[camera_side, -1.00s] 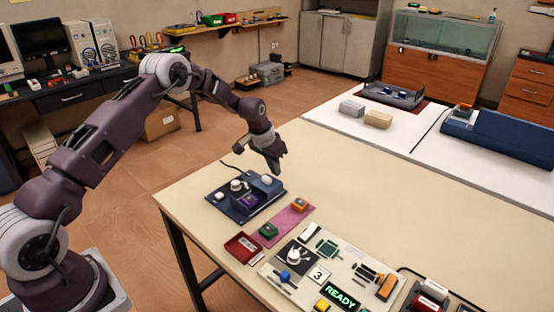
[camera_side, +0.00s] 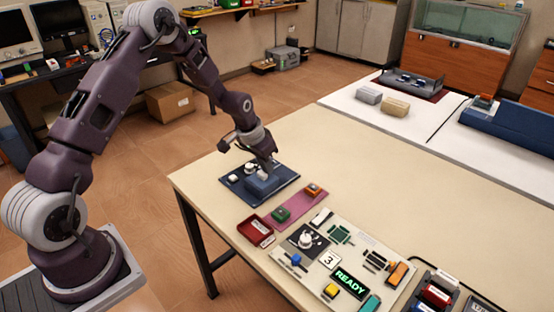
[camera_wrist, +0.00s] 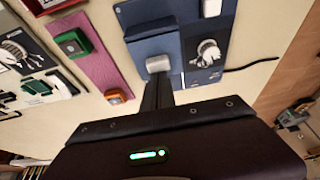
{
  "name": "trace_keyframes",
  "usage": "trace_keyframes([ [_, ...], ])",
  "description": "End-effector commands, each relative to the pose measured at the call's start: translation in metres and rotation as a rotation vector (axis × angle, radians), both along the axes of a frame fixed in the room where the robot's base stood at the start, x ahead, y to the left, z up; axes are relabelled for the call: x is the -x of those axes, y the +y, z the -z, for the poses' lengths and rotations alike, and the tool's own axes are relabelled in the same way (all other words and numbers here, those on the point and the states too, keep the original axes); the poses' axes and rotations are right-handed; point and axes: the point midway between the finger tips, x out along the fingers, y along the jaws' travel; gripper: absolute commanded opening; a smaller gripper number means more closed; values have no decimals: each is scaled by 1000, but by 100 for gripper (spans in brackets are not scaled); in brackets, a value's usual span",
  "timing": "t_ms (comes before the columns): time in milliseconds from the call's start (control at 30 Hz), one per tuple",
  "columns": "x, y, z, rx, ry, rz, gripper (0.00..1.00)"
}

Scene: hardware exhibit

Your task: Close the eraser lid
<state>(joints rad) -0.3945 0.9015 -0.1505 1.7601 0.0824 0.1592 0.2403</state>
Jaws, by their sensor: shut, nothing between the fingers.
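The eraser is a blue box on a dark blue base plate (camera_side: 285,188) near the table's left edge. Its blue lid (camera_side: 259,187) appears down over the box, with no purple interior visible; whether it is fully seated I cannot tell. A pale grey handle (camera_wrist: 157,64) sticks out on the lid's edge. My gripper (camera_side: 267,166) is shut and empty, its tips right at the handle. In the wrist view the shut fingers (camera_wrist: 159,82) reach the handle's near edge; contact is hard to tell.
White round fittings (camera_wrist: 208,53) stand on the plate beside the box. A pink mat (camera_side: 298,206) with green and orange blocks, a red tray (camera_side: 254,230) and a pale board with small parts and a READY sign (camera_side: 350,283) lie nearby.

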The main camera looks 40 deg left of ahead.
Motion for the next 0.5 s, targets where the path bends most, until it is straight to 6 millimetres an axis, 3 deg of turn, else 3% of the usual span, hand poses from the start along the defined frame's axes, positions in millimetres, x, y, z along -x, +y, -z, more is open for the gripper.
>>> trace_keyframes([
  [367, 10, -1, 3, 3, 19, 2, 0],
  [500, -3, 0, 4, 2, 15, 2, 0],
])
